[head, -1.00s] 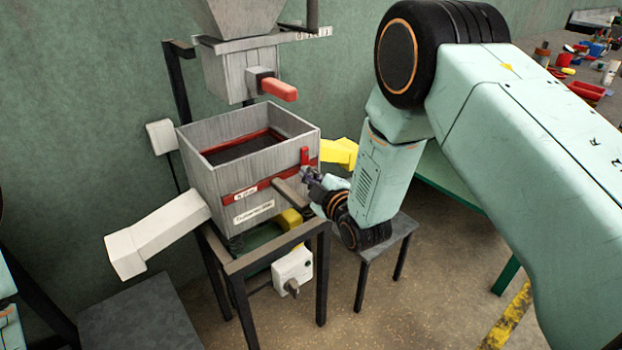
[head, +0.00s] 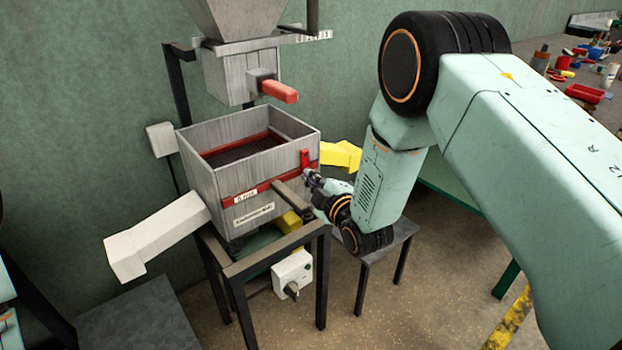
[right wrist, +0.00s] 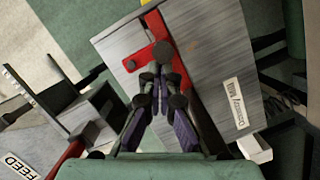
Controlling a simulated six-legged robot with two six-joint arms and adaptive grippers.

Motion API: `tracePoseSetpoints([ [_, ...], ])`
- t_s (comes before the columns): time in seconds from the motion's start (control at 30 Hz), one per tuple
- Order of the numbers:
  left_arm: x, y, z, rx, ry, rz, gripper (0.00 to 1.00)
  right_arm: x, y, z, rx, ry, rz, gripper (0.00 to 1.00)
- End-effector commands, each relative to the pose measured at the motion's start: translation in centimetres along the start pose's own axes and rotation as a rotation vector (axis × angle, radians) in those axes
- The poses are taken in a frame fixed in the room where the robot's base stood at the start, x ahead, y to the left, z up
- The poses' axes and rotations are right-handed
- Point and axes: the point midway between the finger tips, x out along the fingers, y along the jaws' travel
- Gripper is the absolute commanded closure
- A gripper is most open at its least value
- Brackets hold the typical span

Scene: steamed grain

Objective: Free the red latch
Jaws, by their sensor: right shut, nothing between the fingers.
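The red latch (head: 305,158) stands upright at the right front corner of the grey metal box (head: 218,175), above a red band. In the right wrist view the latch (right wrist: 156,26) shows as a red bar with a side arm, beside a dark round knob (right wrist: 165,53). My right gripper (head: 309,176) is just below the latch in the head view. In the right wrist view its fingertips (right wrist: 160,76) are together and empty, close to the knob. I cannot tell whether they touch it or the latch. My left gripper is out of view.
A hopper with a red handle (head: 279,91) hangs above the box. A white chute (head: 155,235) sticks out left and a yellow chute (head: 341,155) right. A dark frame (head: 322,275) carries the box. A small grey stool (head: 390,240) stands under my right forearm.

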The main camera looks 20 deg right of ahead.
Motion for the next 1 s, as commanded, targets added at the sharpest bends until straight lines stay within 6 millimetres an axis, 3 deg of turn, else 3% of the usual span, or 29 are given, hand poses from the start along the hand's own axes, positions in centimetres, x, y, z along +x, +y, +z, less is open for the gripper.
tracePoseSetpoints([
  [0.57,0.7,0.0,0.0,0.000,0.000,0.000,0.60,0.2,-0.2,0.7,-0.164,-0.001,0.042,1.00],
  [1.0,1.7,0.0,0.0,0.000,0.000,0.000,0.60,0.5,0.2,2.2,-0.542,-0.004,0.137,1.00],
])
